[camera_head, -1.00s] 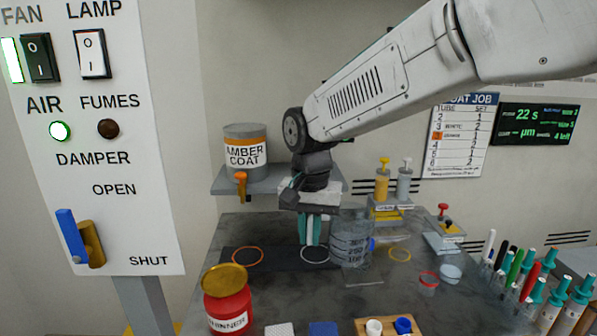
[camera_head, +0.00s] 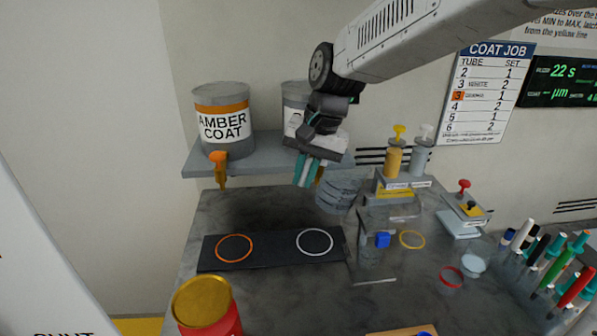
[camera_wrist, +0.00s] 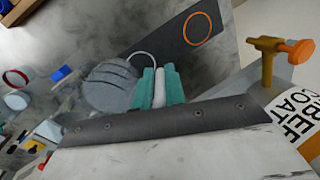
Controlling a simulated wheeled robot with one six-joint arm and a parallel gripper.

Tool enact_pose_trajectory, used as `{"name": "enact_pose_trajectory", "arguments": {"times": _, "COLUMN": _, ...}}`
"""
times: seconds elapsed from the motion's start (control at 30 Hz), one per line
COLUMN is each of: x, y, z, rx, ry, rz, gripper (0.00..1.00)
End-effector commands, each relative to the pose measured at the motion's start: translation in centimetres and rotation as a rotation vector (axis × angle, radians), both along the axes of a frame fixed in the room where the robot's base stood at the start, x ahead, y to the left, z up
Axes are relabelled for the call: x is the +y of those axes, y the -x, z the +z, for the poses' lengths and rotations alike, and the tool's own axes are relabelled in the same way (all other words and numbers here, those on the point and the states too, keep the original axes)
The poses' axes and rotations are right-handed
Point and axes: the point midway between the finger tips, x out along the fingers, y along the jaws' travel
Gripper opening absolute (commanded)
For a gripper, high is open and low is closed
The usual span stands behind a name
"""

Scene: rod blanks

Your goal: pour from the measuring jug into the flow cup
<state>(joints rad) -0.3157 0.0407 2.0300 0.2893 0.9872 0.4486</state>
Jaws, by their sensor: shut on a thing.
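My gripper (camera_head: 309,172) is shut on the measuring jug (camera_head: 342,193), a grey see-through vessel with dark markings. The jug is off the table, tilted, and its contents cannot be made out. In the wrist view my teal fingers (camera_wrist: 159,85) close on a pale part at the side of the jug (camera_wrist: 110,88). What looks like the flow cup is in a clear stand (camera_head: 371,262) with a blue block (camera_head: 382,240), right of and lower than the jug. The jug is apart from it. The blue block also shows in the wrist view (camera_wrist: 62,73); the cup's opening is unclear.
A dark mat (camera_head: 272,249) with an orange and a white ring lies left of the stand. The amber coat tank (camera_head: 222,120) stands on a shelf (camera_head: 250,160) behind. A red can (camera_head: 206,308) is in front. Pump bottles (camera_head: 394,160) and pens stand right.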

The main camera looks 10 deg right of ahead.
Motion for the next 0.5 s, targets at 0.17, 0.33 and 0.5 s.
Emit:
{"name": "enact_pose_trajectory", "arguments": {"times": 0.17, "x": -1.3, "y": 0.0, "z": 0.0, "rx": -0.016, "ry": -0.194, "rz": -0.011, "gripper": 0.00}}
{"name": "enact_pose_trajectory", "arguments": {"times": 0.33, "x": -2.3, "y": 0.1, "z": 0.8, "rx": -0.030, "ry": -0.336, "rz": -0.009, "gripper": 0.00}}
{"name": "enact_pose_trajectory", "arguments": {"times": 0.5, "x": -3.3, "y": 0.2, "z": 1.9, "rx": -0.041, "ry": -0.454, "rz": -0.008, "gripper": 0.00}}
